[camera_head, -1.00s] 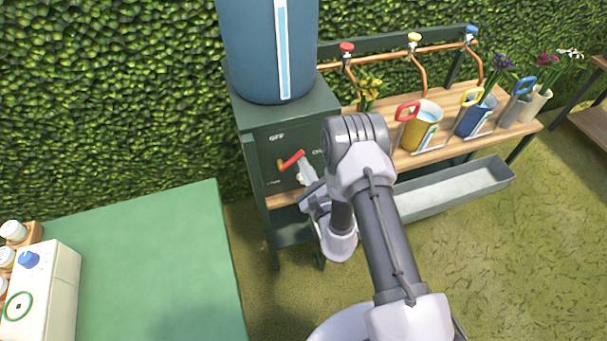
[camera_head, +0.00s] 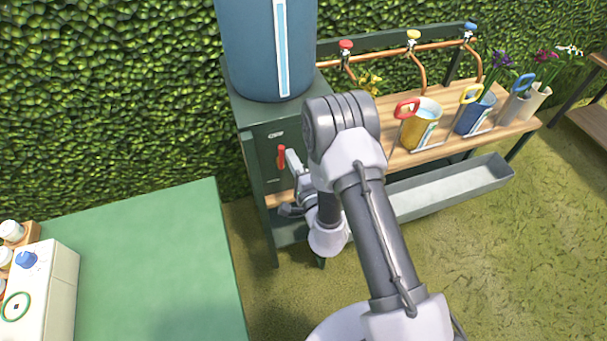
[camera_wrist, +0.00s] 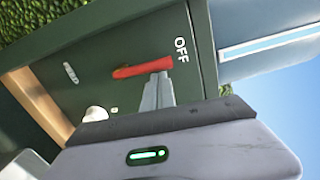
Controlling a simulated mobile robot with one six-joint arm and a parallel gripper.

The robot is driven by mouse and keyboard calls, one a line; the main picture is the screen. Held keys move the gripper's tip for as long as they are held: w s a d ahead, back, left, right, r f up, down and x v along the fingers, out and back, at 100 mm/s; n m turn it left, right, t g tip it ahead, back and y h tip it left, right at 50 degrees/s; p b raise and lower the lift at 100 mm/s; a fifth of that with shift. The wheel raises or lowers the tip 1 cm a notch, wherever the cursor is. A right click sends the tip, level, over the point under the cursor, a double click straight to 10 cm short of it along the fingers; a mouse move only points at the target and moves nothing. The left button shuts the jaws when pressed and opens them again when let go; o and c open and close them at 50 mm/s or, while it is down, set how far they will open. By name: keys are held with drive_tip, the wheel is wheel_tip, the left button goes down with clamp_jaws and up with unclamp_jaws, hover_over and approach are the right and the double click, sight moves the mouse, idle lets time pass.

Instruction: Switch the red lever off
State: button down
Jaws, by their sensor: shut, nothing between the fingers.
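The red lever (camera_head: 281,157) is on the dark green panel under the blue tank. In the head view it stands about upright, its tip towards the OFF label (camera_head: 276,134). In the wrist view the lever (camera_wrist: 142,70) lies across the panel and its end points at the OFF lettering (camera_wrist: 181,49). My gripper (camera_head: 291,158) is shut and empty, just to the right of the lever. In the wrist view its fingertips (camera_wrist: 163,76) are right beside the lever's free end, seemingly touching it.
The blue tank (camera_head: 266,50) stands on the green cabinet. To the right, a wooden bench (camera_head: 400,158) holds a yellow bucket (camera_head: 419,128) and a blue bucket (camera_head: 474,117) below copper pipes with taps. A green table (camera_head: 150,265) is at the lower left. Grass is free in front.

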drive_tip(key=shift+s+a+r, duration=0.1)
drive_tip(key=shift+a, duration=0.15)
idle(0.5)
